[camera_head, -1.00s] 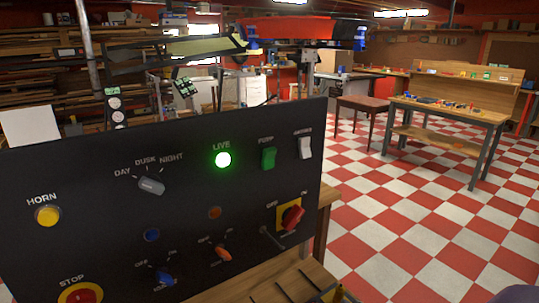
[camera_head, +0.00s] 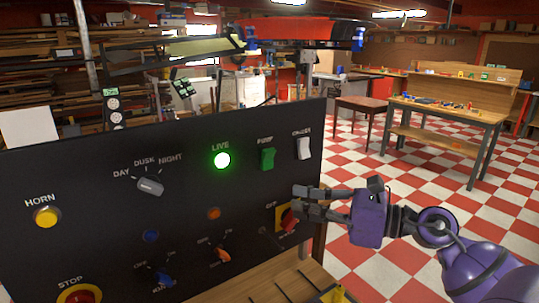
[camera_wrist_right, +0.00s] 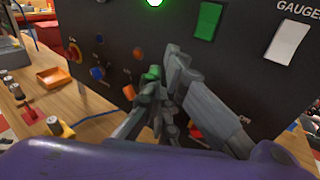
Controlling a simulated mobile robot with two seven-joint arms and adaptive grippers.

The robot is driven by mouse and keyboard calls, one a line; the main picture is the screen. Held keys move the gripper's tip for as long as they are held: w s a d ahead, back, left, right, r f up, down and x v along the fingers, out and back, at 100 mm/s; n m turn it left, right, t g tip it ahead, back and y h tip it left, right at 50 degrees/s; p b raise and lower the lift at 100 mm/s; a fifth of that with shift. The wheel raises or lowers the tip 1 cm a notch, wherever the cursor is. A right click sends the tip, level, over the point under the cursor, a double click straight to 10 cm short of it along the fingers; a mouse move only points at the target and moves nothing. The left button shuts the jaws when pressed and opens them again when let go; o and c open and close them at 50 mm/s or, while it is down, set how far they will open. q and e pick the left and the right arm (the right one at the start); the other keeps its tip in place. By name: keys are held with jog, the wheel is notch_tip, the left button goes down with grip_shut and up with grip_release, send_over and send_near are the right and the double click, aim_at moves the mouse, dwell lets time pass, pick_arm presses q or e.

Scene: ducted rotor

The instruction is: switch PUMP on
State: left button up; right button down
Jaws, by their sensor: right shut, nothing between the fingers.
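The PUMP switch is a green rocker (camera_head: 267,159) at the upper right of a black panel (camera_head: 90,180). It also shows at the top of the right wrist view (camera_wrist_right: 208,22). I cannot tell clearly which way it is tipped. My right gripper (camera_head: 298,202) comes in from the right, below and right of the PUMP switch, apart from it. It is shut and empty, its fingers (camera_wrist_right: 165,72) pointing toward the panel in the wrist view. It partly hides the red rotary switch (camera_head: 289,224) on a yellow plate. My left gripper is not in view.
A white GAUGES rocker (camera_head: 303,148) sits right of PUMP, and a lit green LIVE lamp (camera_head: 222,160) left of it. A day-dusk-night knob (camera_head: 150,186), HORN button (camera_head: 47,216) and STOP button (camera_head: 79,294) are further left. Open checkered floor (camera_head: 400,190) lies right.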

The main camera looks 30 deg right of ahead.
aim_at(268, 159)
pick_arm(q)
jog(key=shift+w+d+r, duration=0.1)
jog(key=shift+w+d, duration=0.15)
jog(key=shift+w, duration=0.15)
pick_arm(e)
jog(key=shift+d+f+n+g, duration=0.2)
jog(key=shift+f+n+g, duration=0.05)
jog(key=shift+n+g, duration=0.3)
pick_arm(q)
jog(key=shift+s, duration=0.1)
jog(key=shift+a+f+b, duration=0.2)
jog(key=shift+b, duration=0.15)
pick_arm(e)
jog(key=w+r, duration=0.3)
jog(key=w, duration=0.5)
jog(key=shift+a+r, duration=0.35)
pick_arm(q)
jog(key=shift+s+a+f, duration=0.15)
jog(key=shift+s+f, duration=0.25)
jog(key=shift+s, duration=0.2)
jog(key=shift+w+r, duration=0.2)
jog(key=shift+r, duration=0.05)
